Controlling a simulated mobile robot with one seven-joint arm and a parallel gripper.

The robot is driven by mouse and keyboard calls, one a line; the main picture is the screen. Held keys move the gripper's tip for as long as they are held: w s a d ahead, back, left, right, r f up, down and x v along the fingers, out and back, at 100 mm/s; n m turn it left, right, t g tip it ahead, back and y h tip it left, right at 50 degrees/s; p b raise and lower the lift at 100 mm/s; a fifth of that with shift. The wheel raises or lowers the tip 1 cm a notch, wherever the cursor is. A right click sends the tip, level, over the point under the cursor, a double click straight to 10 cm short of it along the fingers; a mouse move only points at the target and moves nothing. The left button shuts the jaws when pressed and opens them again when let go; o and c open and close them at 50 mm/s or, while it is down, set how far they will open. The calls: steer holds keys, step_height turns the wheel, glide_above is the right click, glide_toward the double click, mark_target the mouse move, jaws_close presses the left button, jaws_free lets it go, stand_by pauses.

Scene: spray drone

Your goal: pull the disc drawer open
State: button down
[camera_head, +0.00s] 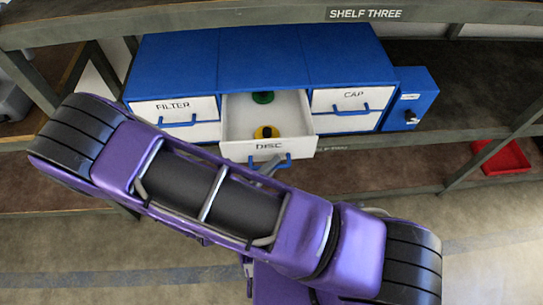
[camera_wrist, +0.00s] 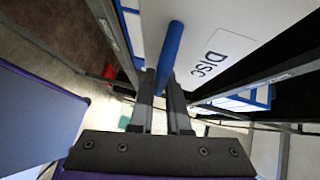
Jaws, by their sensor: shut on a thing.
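The disc drawer (camera_head: 240,118) is pulled out of the blue cabinet (camera_head: 265,58) in the head view. Its white front (camera_head: 298,147) is labelled DISC. A green disc (camera_head: 263,97) lies near the back inside it, and a yellow disc with a dark centre (camera_head: 267,132) lies near the front. My gripper (camera_wrist: 166,88) is shut on the drawer's blue handle (camera_wrist: 172,42) in the wrist view. In the head view my arm hides most of the gripper, below the drawer front. The DISC label (camera_wrist: 212,54) shows beside the handle in the wrist view.
The FILTER drawer (camera_head: 148,112) at left and the CAP drawer (camera_head: 328,98) at right are shut. A blue box with a black knob (camera_head: 420,88) stands right of the cabinet. A red tray (camera_head: 505,158) lies low at right. Shelf three (camera_head: 270,16) runs overhead.

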steer(key=c, duration=0.9)
jaws_free()
steer(key=v, duration=1.7)
steer(key=shift+s+a, duration=0.15)
steer(key=shift+s, duration=0.05)
steer(key=shift+r, duration=0.1)
